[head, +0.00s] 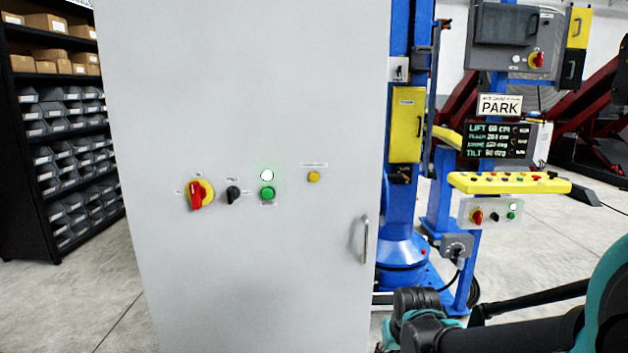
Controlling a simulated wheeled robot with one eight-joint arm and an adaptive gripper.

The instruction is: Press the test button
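A tall light grey cabinet (255,90) fills the left and middle of the head view. On its door, from left to right, are a red rotary switch on a yellow plate (200,194), a small black selector (233,194), a lit white lamp (267,175) above a green button (267,193), and a yellow button (314,176) under a wide label. The labels are too small to read, so I cannot tell which one is the test button. My arm (510,333) shows at the lower right, apart from these controls in the picture. I cannot make out my gripper's fingers.
A vertical door handle (365,239) is at the cabinet's right. Behind stands a blue positioner column (400,215) with a yellow button panel (510,183), a small switch box (490,213) and a tilt readout screen (497,142). Shelves of bins (65,125) stand left.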

